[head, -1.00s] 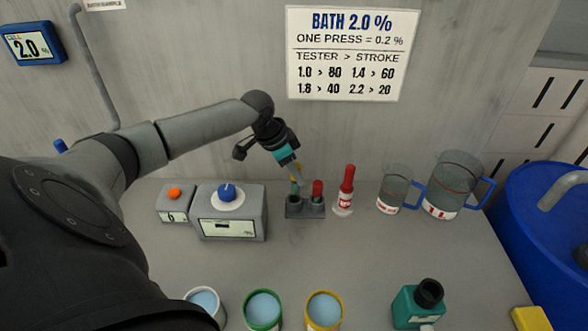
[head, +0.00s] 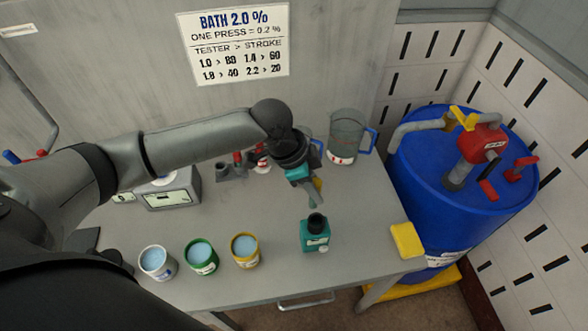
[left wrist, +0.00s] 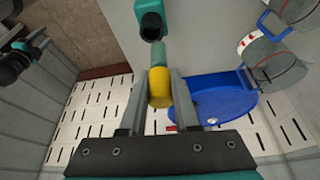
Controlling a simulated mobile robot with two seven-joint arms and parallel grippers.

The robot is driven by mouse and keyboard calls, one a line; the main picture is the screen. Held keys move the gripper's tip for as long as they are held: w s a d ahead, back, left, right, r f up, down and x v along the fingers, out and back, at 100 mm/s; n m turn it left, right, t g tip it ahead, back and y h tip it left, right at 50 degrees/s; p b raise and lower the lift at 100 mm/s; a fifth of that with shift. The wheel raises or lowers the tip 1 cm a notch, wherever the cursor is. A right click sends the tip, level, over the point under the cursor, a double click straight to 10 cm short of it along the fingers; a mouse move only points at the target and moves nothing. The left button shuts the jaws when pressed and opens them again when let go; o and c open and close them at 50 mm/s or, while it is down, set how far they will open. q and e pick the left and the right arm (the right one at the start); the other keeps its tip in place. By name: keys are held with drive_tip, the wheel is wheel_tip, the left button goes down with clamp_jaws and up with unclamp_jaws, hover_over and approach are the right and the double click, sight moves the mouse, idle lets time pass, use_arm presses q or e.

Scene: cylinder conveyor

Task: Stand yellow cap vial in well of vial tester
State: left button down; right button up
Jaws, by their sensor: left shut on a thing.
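My left gripper (head: 315,192) is shut on the yellow cap vial, held in the air above the bench. In the left wrist view the vial's yellow cap (left wrist: 159,87) sits between the two fingers, and its greenish body (left wrist: 158,56) points away from the gripper. The vial tester looks to be the teal block with a black round well (head: 316,237), standing at the front right of the bench. It also shows in the left wrist view (left wrist: 151,22), just beyond the vial's end; the vial is apart from it. My right gripper seems to show at the wrist view's upper left, its jaws unclear.
Three cups, white (head: 156,263), green (head: 201,257) and yellow (head: 245,250), stand left of the tester. A yellow sponge-like block (head: 406,240) lies on its right. Behind are a jug (head: 345,140) and a grey rack (head: 229,172). A blue drum (head: 450,200) stands beyond the bench.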

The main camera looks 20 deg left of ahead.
use_arm(q)
drive_tip(key=shift+s+d+r, duration=0.15)
drive_tip(key=shift+d+r, duration=0.05)
drive_tip(key=shift+d, duration=0.2)
drive_tip(key=shift+s+d+r, duration=0.1)
drive_tip(key=shift+d+r, duration=0.1)
drive_tip(key=shift+d, duration=0.2)
drive_tip(key=shift+a, duration=0.1)
wheel_tip(320, 180, down, 5)
drive_tip(key=shift+r+b, duration=0.15)
drive_tip(key=shift+b, duration=0.8)
drive_tip(key=shift+p, duration=0.45)
drive_tip(key=shift+p, duration=0.3)
